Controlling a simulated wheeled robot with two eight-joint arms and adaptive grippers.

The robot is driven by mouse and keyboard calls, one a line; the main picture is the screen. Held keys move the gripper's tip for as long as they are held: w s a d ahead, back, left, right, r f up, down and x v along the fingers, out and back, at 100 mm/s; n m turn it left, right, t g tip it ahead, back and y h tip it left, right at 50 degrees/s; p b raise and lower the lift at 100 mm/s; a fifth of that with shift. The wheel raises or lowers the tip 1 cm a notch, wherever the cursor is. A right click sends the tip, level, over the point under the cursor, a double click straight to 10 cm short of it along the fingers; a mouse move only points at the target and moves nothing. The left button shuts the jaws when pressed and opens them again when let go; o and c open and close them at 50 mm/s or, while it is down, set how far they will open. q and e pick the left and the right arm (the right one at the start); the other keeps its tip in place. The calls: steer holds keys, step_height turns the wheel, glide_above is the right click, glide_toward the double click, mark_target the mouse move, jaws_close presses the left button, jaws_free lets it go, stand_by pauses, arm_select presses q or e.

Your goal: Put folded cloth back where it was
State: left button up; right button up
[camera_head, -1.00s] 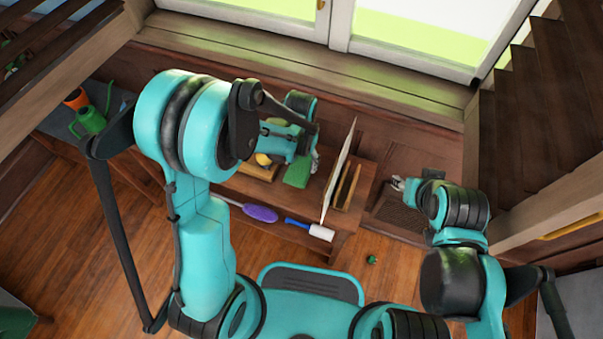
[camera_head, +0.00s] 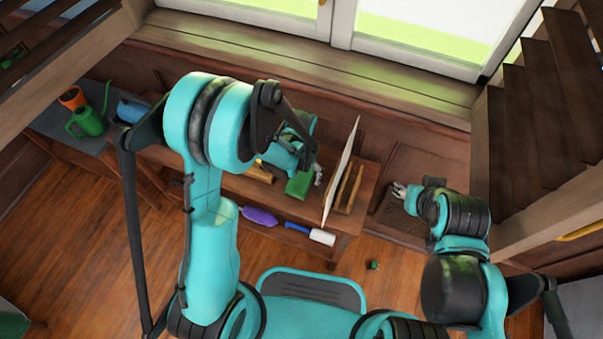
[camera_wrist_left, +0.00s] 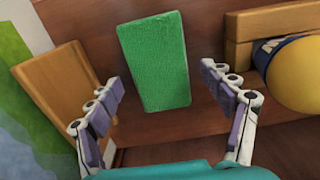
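The folded cloth (camera_head: 298,186) is a green rectangle lying on the wooden bench (camera_head: 232,187). In the left wrist view, the cloth (camera_wrist_left: 153,62) lies flat on brown wood, slightly tilted in the picture. My left gripper (camera_head: 318,174) is low beside the cloth in the head view. In the left wrist view, the left gripper (camera_wrist_left: 168,98) is open, its fingers spread wide towards either side of the cloth's near end, with nothing between the fingertips. My right gripper (camera_head: 399,189) is far to the right, away from the cloth; its finger opening is too small to judge.
A pale upright panel (camera_head: 341,172) and wooden frame (camera_head: 350,190) stand right of the cloth. A yellow object with a dark band (camera_wrist_left: 298,75) is on the other side. A purple brush (camera_head: 259,216) and white roller (camera_head: 322,237) lie lower down. Green (camera_head: 88,121) and orange (camera_head: 72,97) items sit left.

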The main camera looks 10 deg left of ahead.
arm_select(q)
steer(key=shift+r, duration=0.1)
step_height(320, 180, up, 12)
steer(key=p, duration=0.6)
step_height(320, 180, up, 10)
steer(key=n+t, duration=0.1)
steer(key=t, duration=0.2)
glide_above(301, 177)
steer(key=s+a, duration=0.4)
steer(key=s+a+r+n+t, duration=0.1)
steer(key=s+a+r+t, duration=0.3)
steer(key=s, duration=0.3)
steer(key=shift+s+r, duration=0.35)
steer(key=shift+r, duration=0.3)
